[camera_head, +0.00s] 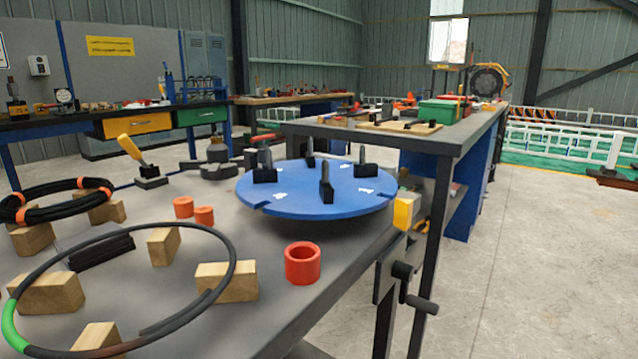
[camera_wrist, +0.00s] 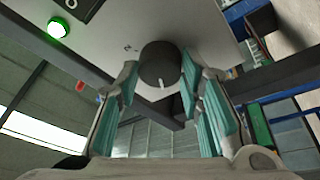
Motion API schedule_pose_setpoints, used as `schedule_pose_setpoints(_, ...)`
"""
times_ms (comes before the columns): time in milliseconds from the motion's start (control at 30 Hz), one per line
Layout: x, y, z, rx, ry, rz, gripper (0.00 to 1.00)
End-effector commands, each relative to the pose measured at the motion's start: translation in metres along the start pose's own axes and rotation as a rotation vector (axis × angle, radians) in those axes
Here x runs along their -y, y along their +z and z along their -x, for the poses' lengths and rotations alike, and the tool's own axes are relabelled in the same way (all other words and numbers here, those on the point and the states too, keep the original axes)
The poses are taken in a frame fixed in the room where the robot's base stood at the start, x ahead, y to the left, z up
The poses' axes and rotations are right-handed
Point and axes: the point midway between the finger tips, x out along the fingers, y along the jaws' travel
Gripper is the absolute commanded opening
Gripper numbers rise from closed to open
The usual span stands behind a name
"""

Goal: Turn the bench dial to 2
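The bench dial (camera_wrist: 160,62) is a dark round knob on a pale panel (camera_wrist: 205,28) in the wrist view. A short white mark shows at its lower edge, pointing down in the picture. A small printed mark that looks like a "2" (camera_wrist: 128,48) sits on the panel to the upper left of the knob. My gripper (camera_wrist: 158,78) has teal finger pads, open on either side of the knob. A gap shows on the left; whether the right pad touches cannot be told. I cannot make out the dial in the head view, and my gripper is not seen there.
A lit green button (camera_wrist: 58,27) is on the panel's left. In the head view, a grey bench (camera_head: 225,205) carries a blue round plate (camera_head: 305,200), a red ring (camera_head: 302,263), wooden blocks (camera_head: 226,282) and hoops. A crank handle (camera_head: 420,303) juts from its right side. Floor at right is clear.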

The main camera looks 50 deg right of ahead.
Motion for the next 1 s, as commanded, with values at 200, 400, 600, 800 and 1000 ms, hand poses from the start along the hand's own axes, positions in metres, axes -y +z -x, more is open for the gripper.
schedule_pose_setpoints(200,0.0000,0.0002,0.0000,0.001,0.002,-0.005,0.06)
schedule_pose_setpoints(400,0.0007,0.0003,0.0000,0.004,0.019,-0.055,0.06)
schedule_pose_setpoints(600,0.0025,-0.0001,0.0001,0.012,0.058,-0.173,0.06)
schedule_pose_setpoints(800,0.0040,-0.0007,-0.0003,0.023,0.114,-0.344,0.06)
schedule_pose_setpoints(1000,0.0055,-0.0017,-0.0006,0.035,0.174,-0.525,0.06)
